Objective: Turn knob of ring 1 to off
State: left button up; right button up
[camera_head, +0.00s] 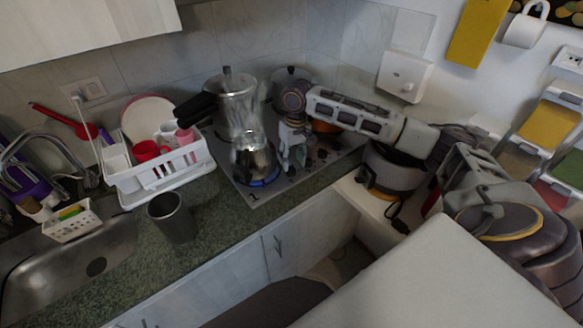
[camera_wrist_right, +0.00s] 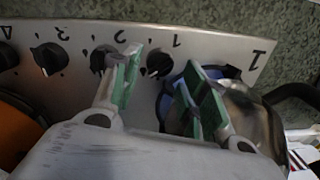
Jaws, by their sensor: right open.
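The knob of ring 1 (camera_wrist_right: 160,63) is a round black knob on the silver hob panel, under a printed "1" that appears upside down in the right wrist view. My right gripper (camera_wrist_right: 160,88) is open and empty, its green-padded fingers spread on either side of the knob's position. I cannot tell whether either finger touches it. In the head view the right gripper (camera_head: 292,158) reaches down over the hob (camera_head: 262,192), and the ring 1 knob cannot be made out there. A metal pot (camera_head: 253,160) stands on a ring with a blue glow. My left gripper is not in view.
The ring 2 knob (camera_wrist_right: 103,58) is close beside one finger, with the ring 3 knob (camera_wrist_right: 50,57) farther left. A steaming pot (camera_head: 238,100) stands behind the gripper. A dish rack (camera_head: 155,180) and a dark cup (camera_head: 172,217) are on the left counter.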

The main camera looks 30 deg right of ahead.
aim_at(292, 168)
jog(key=shift+a+f, duration=0.15)
jog(key=shift+f, duration=1.9)
jog(key=c, duration=0.7)
jog(key=shift+c, duration=0.2)
